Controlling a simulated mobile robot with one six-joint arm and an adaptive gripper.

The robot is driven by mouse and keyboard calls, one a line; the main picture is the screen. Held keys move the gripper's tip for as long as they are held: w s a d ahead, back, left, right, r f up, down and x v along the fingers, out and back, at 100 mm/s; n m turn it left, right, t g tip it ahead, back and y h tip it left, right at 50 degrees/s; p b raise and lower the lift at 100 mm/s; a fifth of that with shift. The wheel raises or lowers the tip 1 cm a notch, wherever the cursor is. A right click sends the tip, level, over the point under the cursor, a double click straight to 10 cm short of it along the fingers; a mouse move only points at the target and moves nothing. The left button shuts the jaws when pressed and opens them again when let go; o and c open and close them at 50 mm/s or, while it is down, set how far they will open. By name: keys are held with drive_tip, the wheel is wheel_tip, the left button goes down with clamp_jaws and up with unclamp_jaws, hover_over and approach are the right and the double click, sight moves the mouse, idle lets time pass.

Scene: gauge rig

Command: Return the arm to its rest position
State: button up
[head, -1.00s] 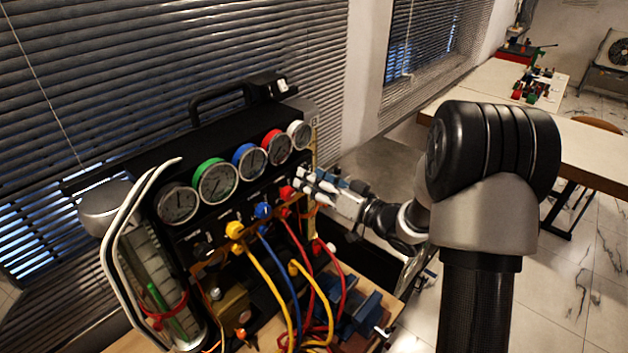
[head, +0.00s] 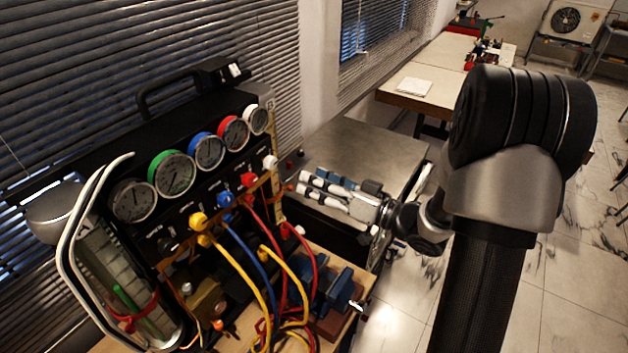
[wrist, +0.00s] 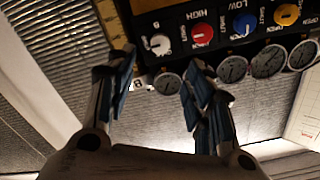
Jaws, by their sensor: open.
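My gripper (head: 318,190) is open and empty in the head view. It is to the right of the gauge rig (head: 160,262), apart from its knobs and gauges. In the wrist view the two blue-padded fingers of my gripper (wrist: 160,92) are spread wide with nothing between them. Behind them the rig's panel (wrist: 220,30) shows upside down, with white, red, blue and yellow knobs and a row of dials. My arm reaches in from the right side of the head view.
A grey-topped cabinet (head: 370,145) stands behind my gripper. Yellow, blue and red hoses (head: 262,270) hang from the rig's front over a wooden bench. Window blinds (head: 70,80) are close behind the rig. Open tiled floor (head: 560,290) lies at the right.

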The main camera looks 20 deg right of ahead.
idle(0.5)
drive_tip(key=w+d+r+h+b, duration=0.1)
drive_tip(key=w+d+h+b, duration=0.2)
drive_tip(key=h, duration=0.5)
drive_tip(key=s+d+r+m+g+h+b, duration=0.1)
drive_tip(key=s+m+g+h+b, duration=0.15)
drive_tip(key=s+h, duration=0.3)
drive_tip(key=s+a+f+g+y, duration=0.1)
drive_tip(key=s+a+f+g, duration=0.1)
drive_tip(key=s, duration=0.6)
drive_tip(key=s+a+f+g+y+b, duration=0.1)
drive_tip(key=s+a+g, duration=0.2)
drive_tip(key=s+a, duration=0.2)
drive_tip(key=s+a+f+g+y+b, duration=0.1)
drive_tip(key=s+a, duration=0.3)
drive_tip(key=s, duration=0.7)
drive_tip(key=shift+f+n+g, duration=0.45)
drive_tip(key=shift+f+g, duration=0.3)
drive_tip(key=shift+f, duration=0.05)
